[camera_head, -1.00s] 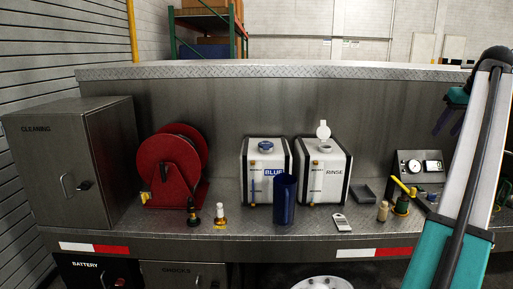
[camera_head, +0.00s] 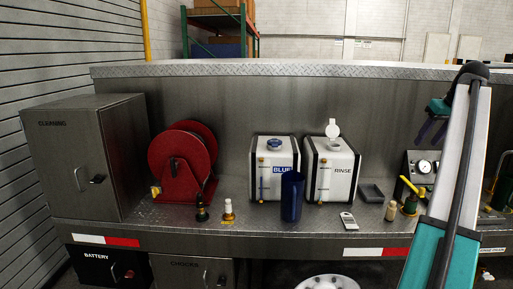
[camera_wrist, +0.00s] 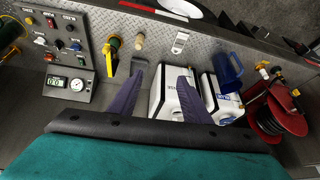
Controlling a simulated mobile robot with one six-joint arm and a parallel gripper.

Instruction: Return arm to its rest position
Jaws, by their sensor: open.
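My gripper (camera_wrist: 160,96) shows in the wrist view with two dark purple fingers spread apart and nothing between them. In the head view my gripper (camera_head: 436,108) is at the upper right, raised in front of the back panel and above the deck. My teal and white arm stands in front of the right side of that view and hides part of the gauge panel. The gripper is apart from the containers on the deck.
The deck (camera_head: 255,222) carries a red hose reel (camera_head: 178,160), the BLUE tank (camera_head: 275,172), the RINSE tank (camera_head: 331,170), a blue jug (camera_head: 291,196), a grey tray (camera_head: 371,194) and a yellow-handled valve (camera_head: 411,198). A CLEANING cabinet (camera_head: 75,160) stands left.

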